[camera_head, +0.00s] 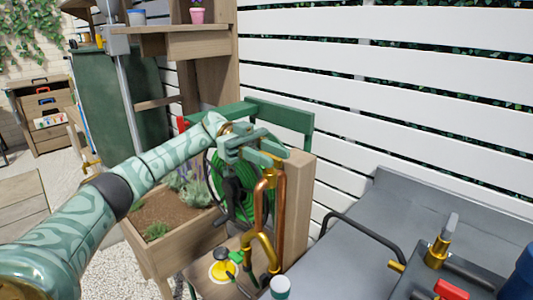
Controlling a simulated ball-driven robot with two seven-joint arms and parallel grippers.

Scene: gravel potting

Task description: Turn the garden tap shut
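The garden tap (271,171) is brass, on copper pipework (277,205) by a wooden post (298,190) in the middle of the view. My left arm reaches in from the left, and its green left gripper (262,147) is at the top of this tap, beside the post. The fingers cover the tap's handle, so its position is hidden. Whether the fingers touch or grip it cannot be told. My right gripper is not in view.
A green hose reel (238,190) hangs just behind the pipes. A wooden planter (172,240) stands left below my arm. At right is a grey worktop (440,205) with a black curved bar (362,228) and a brass fitting with a grey lever (437,252). A white slatted fence (400,60) closes the back.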

